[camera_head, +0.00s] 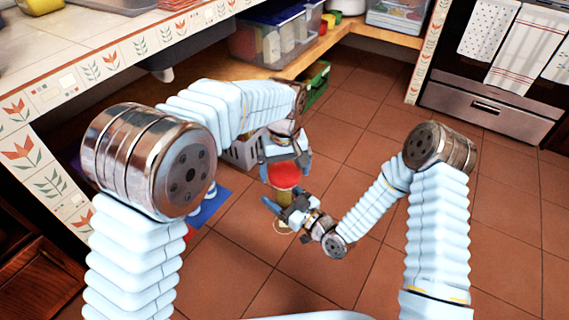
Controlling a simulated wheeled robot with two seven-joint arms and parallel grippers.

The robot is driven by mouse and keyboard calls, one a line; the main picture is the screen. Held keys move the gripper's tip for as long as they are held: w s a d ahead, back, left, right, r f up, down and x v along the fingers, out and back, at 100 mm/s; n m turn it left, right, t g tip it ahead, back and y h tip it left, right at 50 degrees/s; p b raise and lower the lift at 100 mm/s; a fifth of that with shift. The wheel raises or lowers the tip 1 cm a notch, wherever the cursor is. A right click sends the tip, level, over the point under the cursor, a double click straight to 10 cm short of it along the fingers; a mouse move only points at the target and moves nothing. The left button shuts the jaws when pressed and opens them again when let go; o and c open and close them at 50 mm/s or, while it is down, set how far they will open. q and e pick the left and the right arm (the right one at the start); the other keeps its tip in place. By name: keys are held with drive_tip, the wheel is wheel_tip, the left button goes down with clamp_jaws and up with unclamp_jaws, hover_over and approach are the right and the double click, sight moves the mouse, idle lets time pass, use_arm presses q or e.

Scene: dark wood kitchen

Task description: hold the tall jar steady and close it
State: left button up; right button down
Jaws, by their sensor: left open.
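The tall jar (284,196) stands low in the middle of the view, with a red lid (284,175) at its top. Its yellowish body shows only in part. My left gripper (285,170) comes down from above and is open, with its fingers on either side of the red lid. My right gripper (286,209) reaches in from the right at the jar's body, below the lid. One blue finger shows left of the jar. Whether its fingers touch the jar is hidden. Whether the lid is seated on the jar cannot be told.
A grey basket (243,153) and a green box (316,84) are behind the jar. A blue item (210,205) lies at left. A tiled counter (60,95) runs along the left, and an oven (490,104) stands at the back right. The tiled floor (500,230) at right is clear.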

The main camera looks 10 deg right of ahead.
use_arm(q)
drive_tip(key=shift+c, duration=0.5)
drive_tip(key=c, duration=1)
drive_tip(key=shift+o, duration=0.2)
drive_tip(key=m, duration=0.8)
drive_tip(key=shift+m, duration=0.3)
drive_tip(key=o, duration=1.1)
drive_tip(key=shift+c, duration=0.2)
wheel_tip(320, 180, up, 12)
